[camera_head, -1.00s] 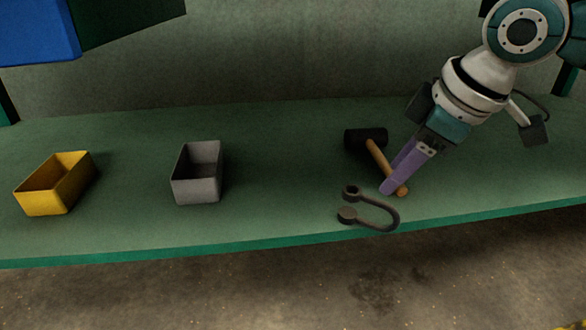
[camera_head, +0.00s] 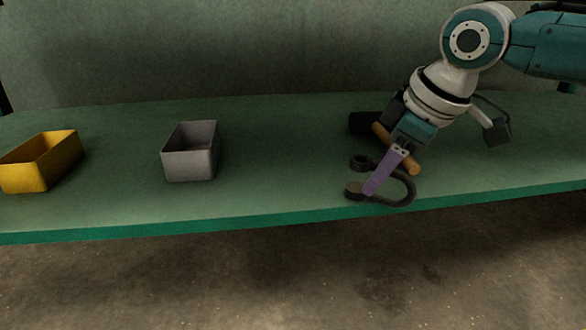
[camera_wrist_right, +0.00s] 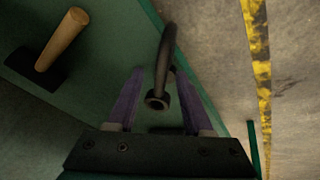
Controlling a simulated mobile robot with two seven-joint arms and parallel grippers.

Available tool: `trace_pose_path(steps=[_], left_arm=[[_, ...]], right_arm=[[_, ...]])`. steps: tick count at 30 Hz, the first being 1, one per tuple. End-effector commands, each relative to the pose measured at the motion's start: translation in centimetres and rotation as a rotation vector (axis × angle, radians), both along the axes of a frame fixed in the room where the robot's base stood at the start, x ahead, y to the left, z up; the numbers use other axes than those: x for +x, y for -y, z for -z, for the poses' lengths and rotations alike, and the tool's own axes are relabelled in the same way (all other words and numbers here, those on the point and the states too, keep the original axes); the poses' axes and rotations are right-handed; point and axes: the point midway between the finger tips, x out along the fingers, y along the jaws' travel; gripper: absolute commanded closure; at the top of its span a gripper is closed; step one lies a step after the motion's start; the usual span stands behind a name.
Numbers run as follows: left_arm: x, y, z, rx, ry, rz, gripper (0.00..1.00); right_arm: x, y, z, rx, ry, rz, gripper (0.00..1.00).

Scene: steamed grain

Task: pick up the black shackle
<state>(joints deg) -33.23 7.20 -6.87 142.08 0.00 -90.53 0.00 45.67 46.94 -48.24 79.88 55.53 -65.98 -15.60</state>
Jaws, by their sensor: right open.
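The black shackle (camera_head: 411,187) lies on the green shelf near its front edge, its curved bow to the right and its two round ends to the left. My right gripper (camera_head: 370,189) is over it, fingers pointing down and left, hiding part of it. In the right wrist view, the shackle (camera_wrist_right: 164,55) lies between the two purple fingers of the open right gripper (camera_wrist_right: 160,75), one ringed end facing the camera. I cannot tell whether the fingers touch it. My left gripper is not in view.
A hammer with a black head (camera_head: 362,123) and wooden handle lies just behind the shackle, partly hidden by my right arm. A grey bin (camera_head: 190,165) and a yellow bin (camera_head: 24,178) stand to the left. The shelf between grey bin and shackle is clear.

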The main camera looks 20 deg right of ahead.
Motion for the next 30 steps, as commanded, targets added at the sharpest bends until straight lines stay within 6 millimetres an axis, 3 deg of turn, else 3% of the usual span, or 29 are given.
trace_pose_path(steps=[4, 17, 30], left_arm=[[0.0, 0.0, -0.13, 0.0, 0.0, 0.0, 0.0], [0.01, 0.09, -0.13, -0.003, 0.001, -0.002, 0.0], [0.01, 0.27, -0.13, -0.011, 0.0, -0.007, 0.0]], right_arm=[[-0.01, -0.01, -0.12, 0.0, 0.0, 0.0, 0.5], [-0.03, -0.01, -0.11, 0.0, 0.0, 0.0, 0.98], [-0.03, 0.0, -0.1, 0.0, 0.0, 0.0, 1.0]])
